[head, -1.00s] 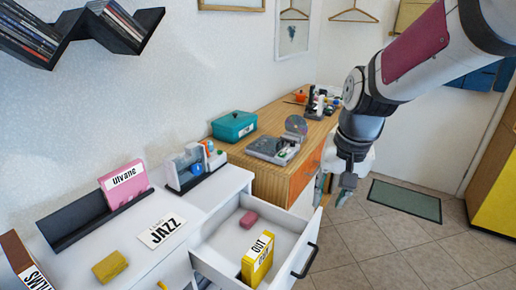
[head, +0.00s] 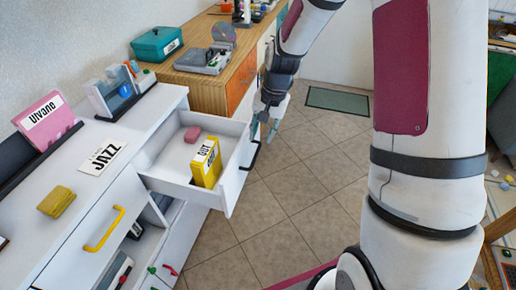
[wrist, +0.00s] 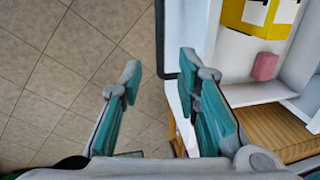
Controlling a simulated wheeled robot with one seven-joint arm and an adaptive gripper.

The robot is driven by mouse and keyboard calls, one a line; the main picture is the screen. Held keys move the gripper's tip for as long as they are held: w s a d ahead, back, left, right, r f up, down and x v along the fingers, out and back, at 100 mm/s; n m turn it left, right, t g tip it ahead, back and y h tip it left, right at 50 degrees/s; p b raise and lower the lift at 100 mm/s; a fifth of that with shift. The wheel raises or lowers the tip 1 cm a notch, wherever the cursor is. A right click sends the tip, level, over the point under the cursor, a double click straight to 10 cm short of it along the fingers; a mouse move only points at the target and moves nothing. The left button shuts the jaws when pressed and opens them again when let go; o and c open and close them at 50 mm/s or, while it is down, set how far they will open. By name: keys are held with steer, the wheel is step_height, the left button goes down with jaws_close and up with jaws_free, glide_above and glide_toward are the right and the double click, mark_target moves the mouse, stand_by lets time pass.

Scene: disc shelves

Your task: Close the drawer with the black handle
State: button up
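The white drawer (head: 222,195) with the black handle (head: 250,156) stands open from the white cabinet. It holds a yellow box marked OUT (head: 206,165) and a pink block (head: 192,134). My gripper (head: 264,128) is at the far end of the handle, fingers pointing down. In the wrist view, my gripper (wrist: 159,70) is open and empty, with its fingers well apart. The black handle (wrist: 159,35) runs along the drawer front, its end appearing between the fingertips. I cannot tell whether they touch it.
A closed drawer with a yellow handle (head: 104,230) is left of the open one. A wooden cabinet (head: 205,88) with a disc player (head: 205,62) adjoins behind. Tiled floor (head: 290,180) before the drawer is clear. A green mat (head: 338,101) lies farther back.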

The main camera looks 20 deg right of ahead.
mark_target(257, 152)
steer(key=f, duration=0.4)
steer(key=w+a+f, duration=0.1)
steer(key=f, duration=0.2)
steer(key=shift+b, duration=0.35)
steer(key=shift+c, duration=0.2)
steer(key=shift+s, duration=0.1)
jaws_close()
